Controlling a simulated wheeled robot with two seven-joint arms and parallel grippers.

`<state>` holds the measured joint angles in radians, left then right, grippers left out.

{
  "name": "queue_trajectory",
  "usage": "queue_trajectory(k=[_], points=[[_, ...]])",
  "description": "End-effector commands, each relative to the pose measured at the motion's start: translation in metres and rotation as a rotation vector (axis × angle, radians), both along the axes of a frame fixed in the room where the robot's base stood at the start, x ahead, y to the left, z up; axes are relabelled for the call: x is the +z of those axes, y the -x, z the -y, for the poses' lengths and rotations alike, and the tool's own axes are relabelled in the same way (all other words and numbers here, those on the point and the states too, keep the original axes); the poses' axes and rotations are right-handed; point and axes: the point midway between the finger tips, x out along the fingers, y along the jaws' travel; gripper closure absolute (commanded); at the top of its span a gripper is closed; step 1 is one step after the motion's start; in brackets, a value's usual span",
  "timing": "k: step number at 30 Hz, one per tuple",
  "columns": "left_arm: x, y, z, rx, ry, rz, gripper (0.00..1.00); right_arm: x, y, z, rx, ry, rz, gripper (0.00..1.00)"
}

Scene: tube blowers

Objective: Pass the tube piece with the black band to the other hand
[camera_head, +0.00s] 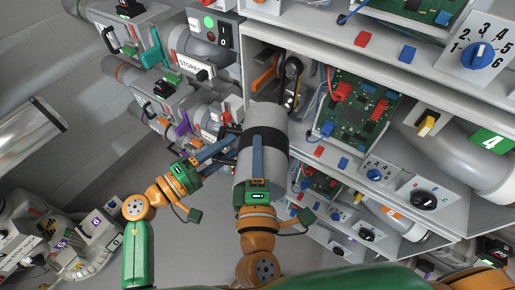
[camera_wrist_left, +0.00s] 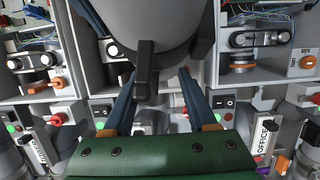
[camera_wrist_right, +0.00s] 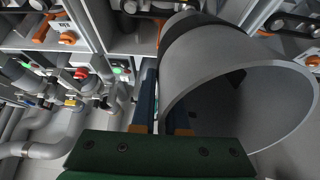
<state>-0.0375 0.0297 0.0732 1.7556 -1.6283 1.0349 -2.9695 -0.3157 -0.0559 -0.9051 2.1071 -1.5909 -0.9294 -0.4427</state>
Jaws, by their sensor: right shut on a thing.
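The grey tube piece (camera_head: 262,119) with the black band (camera_head: 275,139) is held up in front of the shelves. My right gripper (camera_head: 250,153) is shut on its near rim; in the right wrist view the tube (camera_wrist_right: 225,75) shows its open end, with the wall between the fingers (camera_wrist_right: 163,95). My left gripper (camera_head: 230,147) is at the tube's left side, by the band. In the left wrist view its fingers (camera_wrist_left: 160,90) are apart, with a black handle (camera_wrist_left: 146,72) on the band between them. No contact of these fingers with the handle is visible.
Shelves with circuit boards (camera_head: 358,110), dials (camera_head: 481,53) and switches stand behind and to the right. Blower machines (camera_head: 200,60) line the upper left, and more devices (camera_head: 75,240) lie lower left. The grey floor at left is partly clear.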

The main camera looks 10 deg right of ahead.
Motion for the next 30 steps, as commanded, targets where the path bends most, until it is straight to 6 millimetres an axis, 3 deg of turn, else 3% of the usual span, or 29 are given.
queue_trajectory(k=[8, 18, 24, 26, 29, 30], points=[[-0.001, 0.004, -0.007, 0.002, 0.0, -0.001, 0.45, 0.0, 0.0, 0.0, -0.001, 0.0, 0.0, 1.0], [0.0, 0.054, -0.08, 0.005, 0.002, 0.0, 0.45, 0.0, 0.0, 0.0, -0.001, 0.001, -0.001, 1.0], [0.0, 0.066, -0.098, 0.009, 0.032, -0.023, 0.45, -0.001, 0.0, 0.0, -0.001, 0.001, -0.002, 1.0], [0.0, 0.06, -0.1, 0.035, 0.148, -0.112, 0.45, -0.001, 0.0, 0.0, -0.001, 0.001, -0.002, 1.0], [-0.013, 0.037, -0.11, 0.129, 0.614, -0.478, 0.45, -0.001, 0.0, 0.0, -0.001, 0.001, -0.002, 1.0], [-0.029, 0.025, -0.119, 0.182, 0.886, -0.693, 0.45, -0.001, 0.0, 0.0, -0.001, 0.001, -0.002, 1.0]])
